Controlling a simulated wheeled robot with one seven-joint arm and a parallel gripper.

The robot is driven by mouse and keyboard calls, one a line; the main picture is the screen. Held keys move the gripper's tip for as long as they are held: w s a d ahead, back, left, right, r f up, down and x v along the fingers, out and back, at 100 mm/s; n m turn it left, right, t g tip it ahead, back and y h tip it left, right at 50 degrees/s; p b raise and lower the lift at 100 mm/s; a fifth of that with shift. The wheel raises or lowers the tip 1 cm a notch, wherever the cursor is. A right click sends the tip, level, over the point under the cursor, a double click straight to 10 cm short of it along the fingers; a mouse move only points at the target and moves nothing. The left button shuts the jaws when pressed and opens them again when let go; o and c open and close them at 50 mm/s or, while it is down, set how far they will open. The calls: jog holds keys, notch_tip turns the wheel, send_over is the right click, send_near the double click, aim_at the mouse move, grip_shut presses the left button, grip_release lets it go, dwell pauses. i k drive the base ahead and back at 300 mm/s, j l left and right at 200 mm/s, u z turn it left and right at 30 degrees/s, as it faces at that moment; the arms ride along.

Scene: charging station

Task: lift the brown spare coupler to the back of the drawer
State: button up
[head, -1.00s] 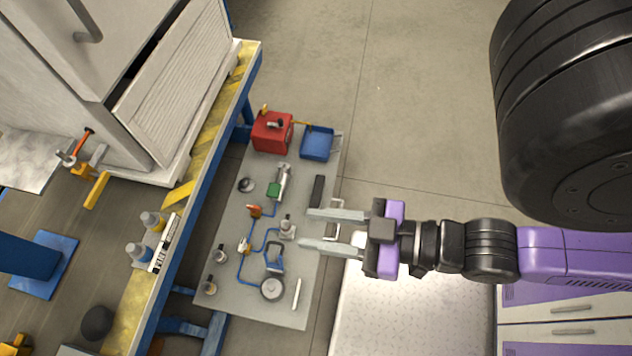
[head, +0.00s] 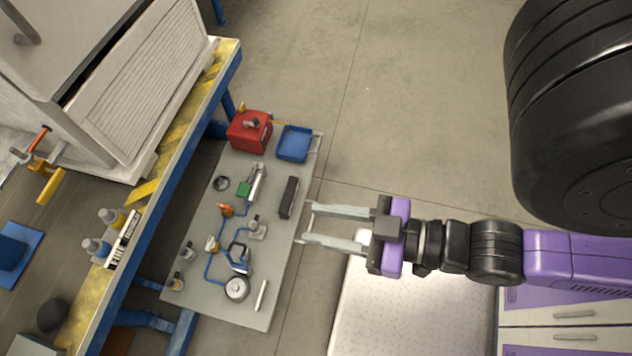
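My gripper (head: 306,223) is open and empty, pointing left. Its fingertips are at the right edge of the grey board in the picture. I cannot make out a brown spare coupler for certain. A small orange-brown fitting (head: 226,210) is on the board, too small to identify. A pale cabinet (head: 88,60) at the upper left has a dark gap above its ribbed front panel (head: 150,85). I cannot tell whether that is the drawer, and no drawer interior shows.
The grey board (head: 245,305) carries a red box (head: 249,131), a blue tray (head: 294,143), a dark bar (head: 288,197) and several fittings with blue tubing. A workbench with a yellow edge (head: 105,262) stands left of it. The floor (head: 430,110) at top centre is clear.

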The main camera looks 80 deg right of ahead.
aim_at(254, 227)
jog(key=k+l, duration=0.4)
jog(key=k, duration=0.15)
jog(key=k+l, duration=0.4)
jog(key=k, duration=0.15)
jog(key=k+l, duration=0.8)
jog(key=k, duration=0.25)
jog(key=i+j, duration=0.65)
jog(key=i, duration=0.2)
jog(key=i+j, duration=0.65)
jog(key=i, duration=0.2)
jog(key=i+j, duration=0.65)
jog(key=i, duration=0.15)
